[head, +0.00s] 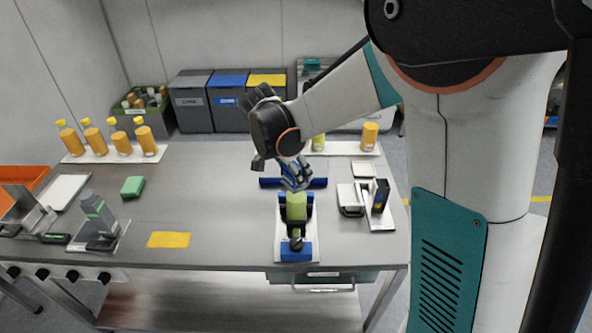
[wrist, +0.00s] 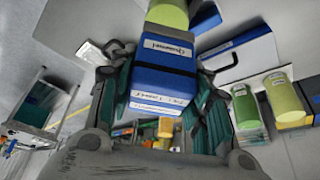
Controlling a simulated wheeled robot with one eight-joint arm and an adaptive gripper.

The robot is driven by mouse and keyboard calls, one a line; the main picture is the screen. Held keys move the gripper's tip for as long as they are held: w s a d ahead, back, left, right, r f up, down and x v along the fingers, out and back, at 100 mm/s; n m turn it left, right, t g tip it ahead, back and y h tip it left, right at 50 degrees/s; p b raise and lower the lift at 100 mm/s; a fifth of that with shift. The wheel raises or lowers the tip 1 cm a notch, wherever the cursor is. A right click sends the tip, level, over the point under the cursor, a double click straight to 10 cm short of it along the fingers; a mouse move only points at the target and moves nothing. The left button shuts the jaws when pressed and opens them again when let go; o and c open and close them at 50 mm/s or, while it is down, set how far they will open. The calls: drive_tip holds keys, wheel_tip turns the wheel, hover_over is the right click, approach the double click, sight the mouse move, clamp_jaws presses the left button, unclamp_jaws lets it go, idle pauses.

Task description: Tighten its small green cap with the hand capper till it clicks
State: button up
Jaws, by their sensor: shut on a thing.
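My gripper (head: 293,178) points down over the middle of the table. In the wrist view its fingers (wrist: 165,100) are shut on a blue block-shaped body with white labels (wrist: 160,72), which looks like the hand capper. A light green round part (wrist: 168,12) shows just beyond the blue body. In the head view a light green piece (head: 296,207) stands just below the gripper, over a white tray with blue and dark fittings (head: 282,243). I cannot tell whether it touches the held body. The small green cap cannot be made out.
Several yellow-capped orange bottles (head: 104,140) stand at the back left. A green sponge (head: 132,186), a yellow cloth (head: 168,240) and a grey device (head: 96,212) lie to the left. A black device (head: 380,195) stands right. Bare table lies left of the tray.

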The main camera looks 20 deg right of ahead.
drive_tip(key=shift+r, duration=0.1)
idle(0.3)
drive_tip(key=n+t, duration=0.1)
drive_tip(key=n, duration=0.2)
drive_tip(key=shift+s+y, duration=0.1)
drive_tip(key=shift+y, duration=0.2)
drive_tip(key=n+t+y, duration=0.1)
drive_tip(key=n, duration=0.3)
drive_tip(key=n+y, duration=0.1)
drive_tip(key=n, duration=0.2)
drive_tip(key=shift+d+n+t, duration=0.1)
drive_tip(key=shift+n+t, duration=0.2)
drive_tip(key=n+y, duration=0.2)
drive_tip(key=n, duration=0.2)
drive_tip(key=shift+f+b, duration=0.2)
drive_tip(key=shift+b, duration=0.1)
